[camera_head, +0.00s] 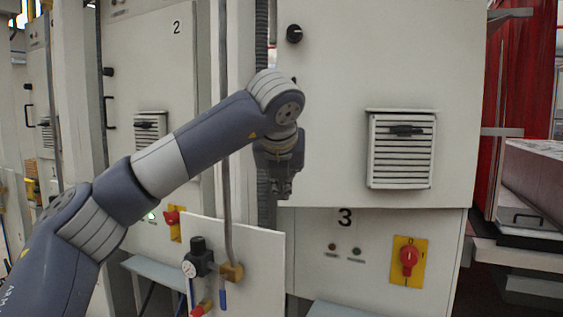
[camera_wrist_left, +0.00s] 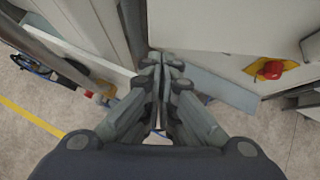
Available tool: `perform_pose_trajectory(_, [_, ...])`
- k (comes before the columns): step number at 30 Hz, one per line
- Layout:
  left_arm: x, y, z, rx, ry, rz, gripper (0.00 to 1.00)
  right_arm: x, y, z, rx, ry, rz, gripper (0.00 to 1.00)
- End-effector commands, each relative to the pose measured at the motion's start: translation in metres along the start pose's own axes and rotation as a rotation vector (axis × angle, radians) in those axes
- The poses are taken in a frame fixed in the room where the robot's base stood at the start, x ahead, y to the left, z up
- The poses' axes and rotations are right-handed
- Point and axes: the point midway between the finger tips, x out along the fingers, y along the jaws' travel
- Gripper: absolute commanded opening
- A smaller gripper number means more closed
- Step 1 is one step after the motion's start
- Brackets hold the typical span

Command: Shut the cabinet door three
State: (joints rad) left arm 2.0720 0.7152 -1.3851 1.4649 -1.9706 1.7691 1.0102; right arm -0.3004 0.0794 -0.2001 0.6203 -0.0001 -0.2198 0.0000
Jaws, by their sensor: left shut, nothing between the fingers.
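Cabinet door three (camera_head: 340,90) is the large pale panel above the number 3. It has a louvred vent (camera_head: 401,150) and a black knob (camera_head: 294,33) near its left edge. A dark gap with a ribbed conduit runs beside that edge; I cannot tell exactly how far the door stands open. My left gripper (camera_head: 281,194) is shut and empty, pointing down at the door's lower left edge. In the left wrist view its closed fingers (camera_wrist_left: 160,62) point at the dark gap beside a pale panel. I cannot tell whether they touch the door. My right gripper is not in view.
Below the door is a panel with a red rotary switch (camera_head: 408,257) on a yellow plate. A pale plate (camera_head: 258,256) with a gauge and valve (camera_head: 197,258) stands below my left gripper. Cabinet two (camera_head: 165,75) is at left. A red curtain (camera_head: 520,70) hangs at right.

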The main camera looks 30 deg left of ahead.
Motion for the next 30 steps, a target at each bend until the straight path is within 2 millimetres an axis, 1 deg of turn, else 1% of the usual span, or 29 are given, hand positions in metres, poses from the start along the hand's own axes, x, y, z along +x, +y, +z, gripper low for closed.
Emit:
perform_pose_trajectory(1, [0.005,0.001,0.006,-0.001,0.002,0.001,0.00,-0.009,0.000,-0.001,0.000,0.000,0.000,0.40])
perform_pose_trajectory(3, [0.011,0.000,0.014,-0.001,0.001,0.000,0.00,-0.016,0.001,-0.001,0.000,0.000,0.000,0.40])
perform_pose_trajectory(6, [0.020,0.000,0.021,-0.001,0.003,0.000,0.00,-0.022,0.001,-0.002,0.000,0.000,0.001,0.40])
perform_pose_trajectory(13, [0.030,0.000,0.028,0.000,0.002,-0.001,0.00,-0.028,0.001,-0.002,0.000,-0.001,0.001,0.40])
perform_pose_trajectory(24, [0.032,0.000,0.029,0.001,0.002,-0.002,0.00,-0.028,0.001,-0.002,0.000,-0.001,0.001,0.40])
perform_pose_trajectory(26, [0.033,0.000,0.032,0.004,0.003,-0.008,0.00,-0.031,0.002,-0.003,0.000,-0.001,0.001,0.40])
perform_pose_trajectory(30, [0.044,0.000,0.047,0.029,0.010,-0.036,0.00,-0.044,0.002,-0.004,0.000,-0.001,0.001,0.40])
